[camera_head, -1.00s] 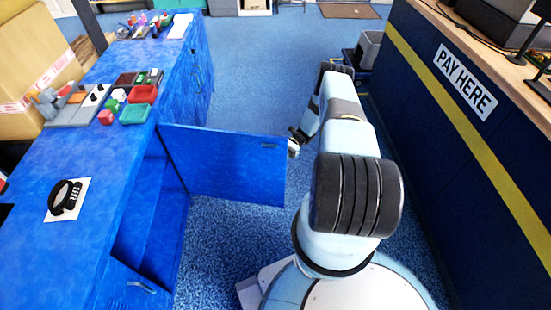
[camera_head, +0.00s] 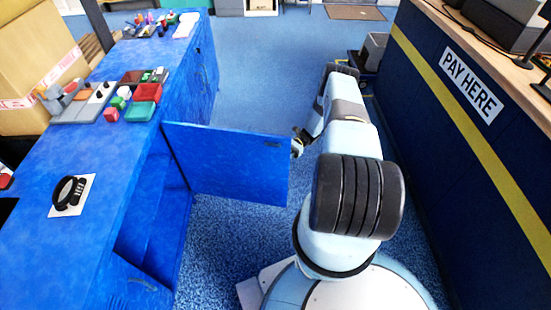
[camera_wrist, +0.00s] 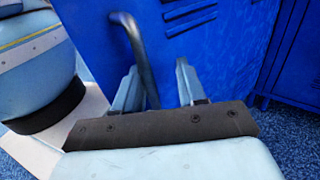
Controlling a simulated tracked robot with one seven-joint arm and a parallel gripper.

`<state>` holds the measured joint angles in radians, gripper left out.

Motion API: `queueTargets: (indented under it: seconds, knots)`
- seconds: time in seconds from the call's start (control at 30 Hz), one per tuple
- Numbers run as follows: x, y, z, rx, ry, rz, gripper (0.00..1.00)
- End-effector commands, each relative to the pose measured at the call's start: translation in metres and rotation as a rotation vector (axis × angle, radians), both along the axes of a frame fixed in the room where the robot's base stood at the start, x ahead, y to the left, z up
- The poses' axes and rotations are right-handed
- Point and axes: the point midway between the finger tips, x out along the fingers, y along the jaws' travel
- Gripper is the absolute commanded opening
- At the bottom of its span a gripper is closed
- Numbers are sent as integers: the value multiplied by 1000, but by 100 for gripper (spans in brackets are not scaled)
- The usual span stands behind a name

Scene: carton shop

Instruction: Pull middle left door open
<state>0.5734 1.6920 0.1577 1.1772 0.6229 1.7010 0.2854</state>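The blue middle left door (camera_head: 230,165) stands swung wide open, out from the counter into the aisle. The cabinet opening (camera_head: 160,205) shows behind its hinge side. My gripper (camera_head: 298,145) is at the door's free edge in the head view, partly hidden by my arm. In the wrist view, my gripper (camera_wrist: 158,88) has its two fingers apart, facing the blue door panel (camera_wrist: 225,45). The curved grey door handle (camera_wrist: 138,50) reaches down just inside the left finger, with a clear gap to the right finger. I cannot tell whether the handle touches the left finger.
The blue counter (camera_head: 95,165) on the left carries small trays and a black item on a white card (camera_head: 72,195). A lower door (camera_head: 135,285) stands near my base. The dark pay counter (camera_head: 440,150) borders the right. The blue floor (camera_head: 265,65) ahead is clear.

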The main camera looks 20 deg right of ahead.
Motion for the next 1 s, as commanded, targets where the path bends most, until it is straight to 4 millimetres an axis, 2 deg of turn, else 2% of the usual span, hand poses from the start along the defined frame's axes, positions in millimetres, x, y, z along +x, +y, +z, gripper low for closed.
queueTargets:
  seconds: [0.23, 0.7, 0.9, 1.0]
  knots:
    - [5, -12, -1, -1, -1, -1, 38]
    - [33, -83, -2, -1, 0, -1, 38]
    - [41, -105, -2, -2, -1, -1, 38]
    - [45, -109, -2, 5, -2, 1, 38]
